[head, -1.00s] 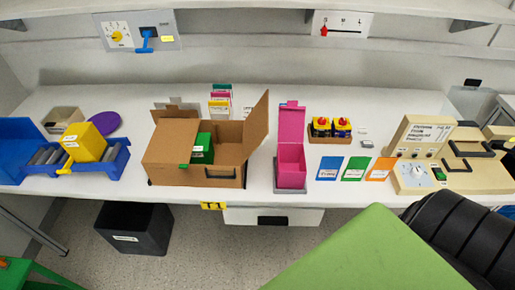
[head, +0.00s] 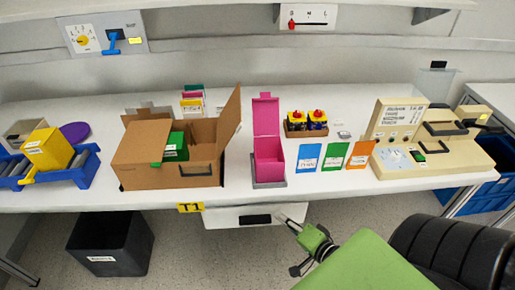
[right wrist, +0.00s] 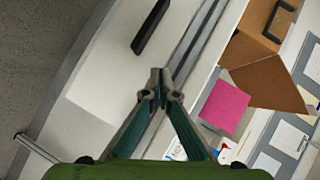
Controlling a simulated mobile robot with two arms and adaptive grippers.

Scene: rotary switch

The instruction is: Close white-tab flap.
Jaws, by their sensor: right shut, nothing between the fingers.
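An open cardboard box (head: 190,174) stands on the table left of centre in the head view; it also shows in the right wrist view (right wrist: 262,85). Its right flap (head: 229,117) stands up. I cannot make out a white tab on any flap. My right gripper (head: 283,218) is low at the table's front, right of the box and apart from it. In the right wrist view the gripper (right wrist: 160,82) is shut and empty. My left gripper is not in view.
A pink box (head: 268,150) with its lid up stands right of the cardboard box. A drawer (head: 236,218) with a black handle lies under the table's front edge, near my right gripper. Coloured cards and a beige device (head: 425,155) lie farther right.

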